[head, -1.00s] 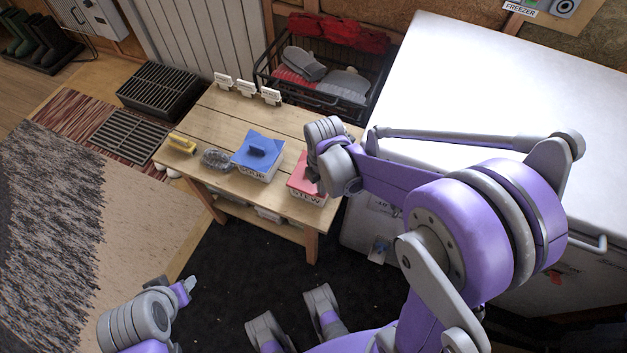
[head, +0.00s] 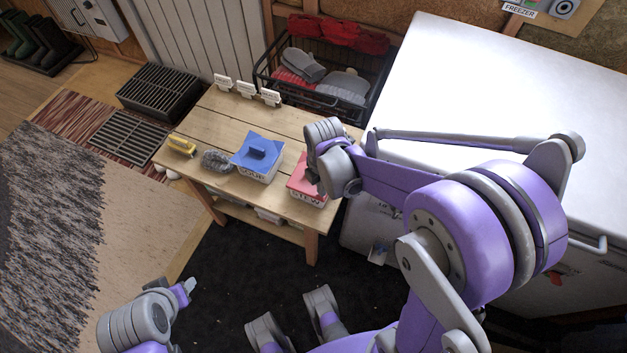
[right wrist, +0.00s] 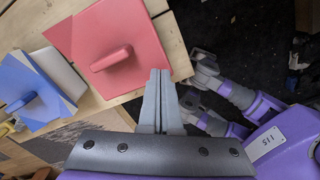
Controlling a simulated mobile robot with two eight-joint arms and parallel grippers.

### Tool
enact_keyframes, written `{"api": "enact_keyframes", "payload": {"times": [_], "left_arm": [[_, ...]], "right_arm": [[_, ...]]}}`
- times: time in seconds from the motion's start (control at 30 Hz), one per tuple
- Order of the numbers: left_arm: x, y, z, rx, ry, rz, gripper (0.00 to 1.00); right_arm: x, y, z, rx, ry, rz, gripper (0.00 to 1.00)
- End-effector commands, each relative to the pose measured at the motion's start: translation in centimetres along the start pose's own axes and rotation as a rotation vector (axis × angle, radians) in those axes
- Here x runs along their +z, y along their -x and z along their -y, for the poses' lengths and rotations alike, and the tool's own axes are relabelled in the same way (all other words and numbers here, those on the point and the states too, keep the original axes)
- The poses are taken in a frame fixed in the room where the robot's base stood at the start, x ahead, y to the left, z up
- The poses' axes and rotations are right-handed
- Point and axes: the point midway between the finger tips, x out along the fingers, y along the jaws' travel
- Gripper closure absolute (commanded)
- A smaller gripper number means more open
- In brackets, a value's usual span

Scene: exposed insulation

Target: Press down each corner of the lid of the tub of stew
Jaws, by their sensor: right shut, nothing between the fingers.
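The stew tub (head: 306,198) stands on the wooden bench, with a red lid (head: 298,183) on it. In the right wrist view the lid (right wrist: 120,45) shows its raised bar handle (right wrist: 111,59). My right gripper (right wrist: 160,72) is shut and empty, its fingertips overlapping the lid's near edge, close to a corner. I cannot tell whether they touch it. In the head view my right wrist hides part of the lid. I cannot tell whether every corner sits flush. My left gripper (head: 189,286) is low above the dark floor, away from the bench; its jaws are too small to judge.
Left of the stew stands a soup tub with a blue lid (head: 258,149). A grey wiry item (head: 217,160) and a yellow brush (head: 181,145) lie farther left on the bench (head: 215,120). Small cards (head: 246,89) stand at the back. A white freezer (head: 500,90) is at the right.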

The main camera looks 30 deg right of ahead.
Motion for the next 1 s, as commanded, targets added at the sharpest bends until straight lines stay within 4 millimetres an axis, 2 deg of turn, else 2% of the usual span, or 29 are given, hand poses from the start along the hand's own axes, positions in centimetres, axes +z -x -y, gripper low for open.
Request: {"api": "enact_keyframes", "payload": {"times": [0.1,0.6,1.0], "left_arm": [[-0.5,1.0,0.0,0.0,0.0,-0.003,0.5],[-2.1,3.5,0.0,0.0,0.0,-0.013,0.5],[-2.0,3.5,0.0,0.0,0.0,-0.013,0.5]], "right_arm": [[0.0,1.3,0.0,0.001,0.0,0.0,1.0],[0.0,5.1,0.0,0.0,0.0,0.0,1.0],[0.0,5.1,0.0,0.0,0.0,0.0,1.0]]}}
